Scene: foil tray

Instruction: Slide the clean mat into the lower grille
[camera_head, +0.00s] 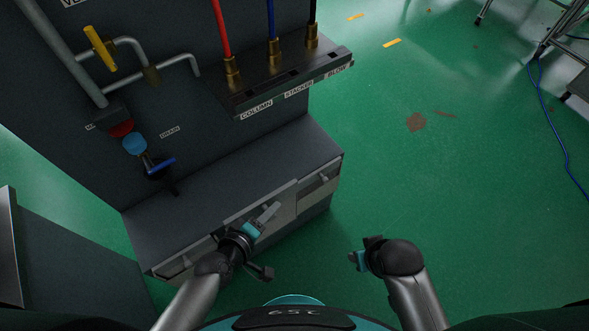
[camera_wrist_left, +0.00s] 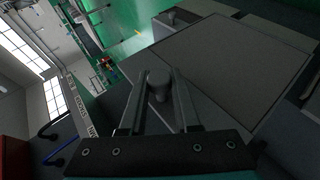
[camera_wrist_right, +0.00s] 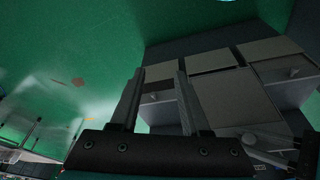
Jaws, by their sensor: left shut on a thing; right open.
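The cabinet's low front step carries several light-grey panels with knobs. The middle panel (camera_head: 283,198) stands tilted out from the front; a broad grey panel with a thin rim (camera_wrist_left: 232,65) fills the right of the left wrist view. My left gripper (camera_head: 266,216) is at the middle panel, shut on a dark round knob (camera_wrist_left: 158,85). My right gripper (camera_head: 358,258) is open and empty, right of and apart from the cabinet. In the right wrist view its fingers (camera_wrist_right: 158,85) stand apart before the panels. I cannot make out the clean mat or tell which panel is the lower grille.
A right-hand panel (camera_head: 318,186) sits flush beside the middle one. Above is a ledge (camera_head: 290,85) with red, blue and black hoses. Pipes and a blue-handled valve (camera_head: 160,165) are at the left.

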